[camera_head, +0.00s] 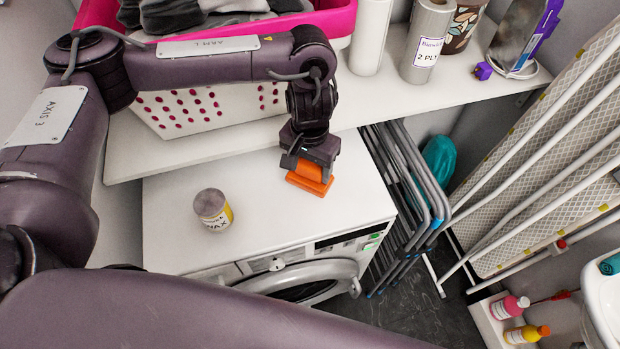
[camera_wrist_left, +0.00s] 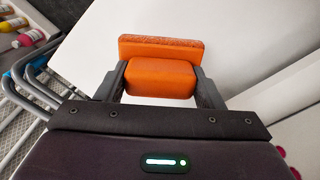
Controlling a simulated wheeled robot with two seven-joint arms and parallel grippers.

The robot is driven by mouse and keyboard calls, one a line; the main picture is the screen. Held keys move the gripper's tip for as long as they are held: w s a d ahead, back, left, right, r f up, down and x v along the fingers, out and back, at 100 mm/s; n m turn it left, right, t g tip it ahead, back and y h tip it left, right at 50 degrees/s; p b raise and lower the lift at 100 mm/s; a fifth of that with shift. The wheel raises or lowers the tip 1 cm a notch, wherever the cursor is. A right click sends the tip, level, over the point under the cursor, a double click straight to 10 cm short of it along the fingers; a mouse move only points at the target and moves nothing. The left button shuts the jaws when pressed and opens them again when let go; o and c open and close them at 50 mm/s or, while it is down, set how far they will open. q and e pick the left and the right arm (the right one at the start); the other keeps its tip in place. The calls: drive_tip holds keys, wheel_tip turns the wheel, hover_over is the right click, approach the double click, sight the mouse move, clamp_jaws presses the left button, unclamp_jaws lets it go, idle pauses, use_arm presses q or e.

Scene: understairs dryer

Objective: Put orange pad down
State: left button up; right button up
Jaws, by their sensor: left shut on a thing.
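The orange pad (camera_head: 309,178) is at the tip of my left gripper (camera_head: 310,168), over the right part of the white dryer top (camera_head: 265,215). In the left wrist view the pad (camera_wrist_left: 160,77) sits between the two dark fingers of my left gripper (camera_wrist_left: 160,85), which are shut on its block-like part. Its wider flat part is on the far side from the palm. The pad is on or just above the white top; I cannot tell whether it touches. My right gripper is not in view.
A grey and yellow jar (camera_head: 212,209) stands on the dryer top, left of the pad. A shelf (camera_head: 390,95) behind holds a pink-rimmed basket (camera_head: 215,108), rolls and a tin. Folded grey racks (camera_head: 410,190) stand right of the dryer. The top between jar and pad is clear.

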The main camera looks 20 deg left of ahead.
sight(310, 179)
use_arm(q)
drive_tip(key=shift+f+b, duration=0.5)
drive_tip(key=shift+f, duration=2.1)
drive_tip(key=shift+f, duration=0.15)
drive_tip(key=o, duration=1.1)
wheel_tip(310, 179, up, 12)
drive_tip(key=shift+r+p, duration=0.15)
drive_tip(key=shift+p, duration=0.6)
